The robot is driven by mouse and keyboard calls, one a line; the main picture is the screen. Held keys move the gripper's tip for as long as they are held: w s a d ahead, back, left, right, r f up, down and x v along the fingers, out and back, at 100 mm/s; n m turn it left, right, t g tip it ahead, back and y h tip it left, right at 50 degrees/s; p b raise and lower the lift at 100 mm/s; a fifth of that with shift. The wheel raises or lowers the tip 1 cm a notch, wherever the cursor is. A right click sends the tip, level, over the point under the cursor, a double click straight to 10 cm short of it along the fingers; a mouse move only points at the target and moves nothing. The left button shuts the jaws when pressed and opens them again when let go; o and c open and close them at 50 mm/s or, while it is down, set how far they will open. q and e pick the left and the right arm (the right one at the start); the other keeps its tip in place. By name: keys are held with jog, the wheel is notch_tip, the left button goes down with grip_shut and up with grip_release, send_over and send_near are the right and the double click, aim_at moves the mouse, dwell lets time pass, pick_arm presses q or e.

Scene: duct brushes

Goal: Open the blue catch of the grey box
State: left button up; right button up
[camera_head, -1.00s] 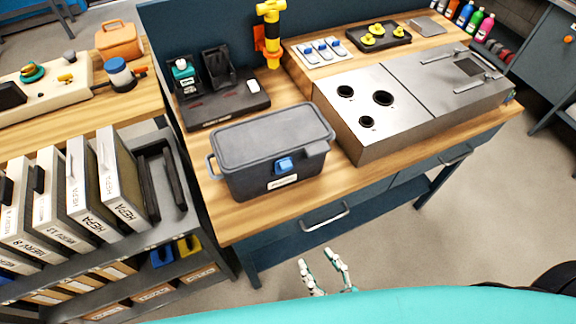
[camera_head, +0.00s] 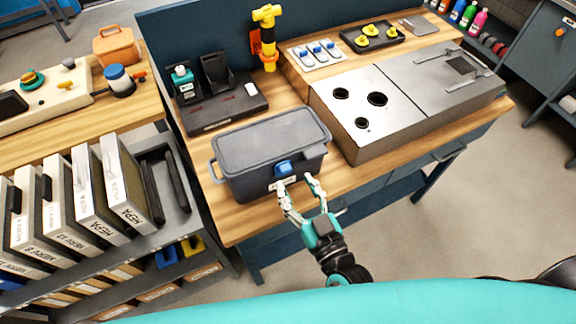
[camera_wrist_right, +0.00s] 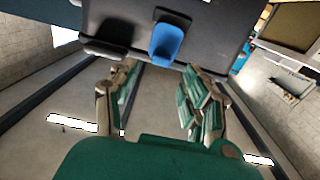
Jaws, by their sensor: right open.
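The grey box (camera_head: 268,140) stands on the wooden workbench with its lid closed. Its blue catch (camera_head: 283,168) is on the front face, just below the lid rim. In the right wrist view the blue catch (camera_wrist_right: 166,43) shows at the top middle, on the dark front of the box (camera_wrist_right: 215,35). My right gripper (camera_head: 294,183) is open and empty, just in front of the box and close to the catch. In the right wrist view its fingertips (camera_wrist_right: 160,68) are spread below the catch, with no visible contact. My left gripper is not in view.
A metal unit with round holes (camera_head: 400,100) stands right of the box. A dark charger tray (camera_head: 225,108) and a yellow tool (camera_head: 267,35) are behind it. A shelf of filters (camera_head: 70,195) is at the left. The floor right of my arm is clear.

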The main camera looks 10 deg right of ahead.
aim_at(288, 171)
jog(key=shift+p+x, duration=0.4)
jog(key=shift+x, duration=1.95)
jog(key=c, duration=0.9)
jog(key=f+t+b, duration=0.1)
jog(key=t+b, duration=0.1)
jog(key=b, duration=0.2)
jog(key=s+t+y+b, duration=0.1)
jog(key=b, duration=0.4)
jog(key=f+t+b, duration=0.1)
jog(key=t+b, duration=0.1)
jog(key=b, duration=0.3)
jog(key=shift+s+d+f+t+y, duration=0.25)
jog(key=shift+s+f+t+y, duration=0.05)
jog(key=shift+s+f, duration=0.1)
jog(key=shift+s+r+t+b, duration=0.15)
jog(key=shift+t+b, duration=0.45)
jog(key=shift+b, duration=0.45)
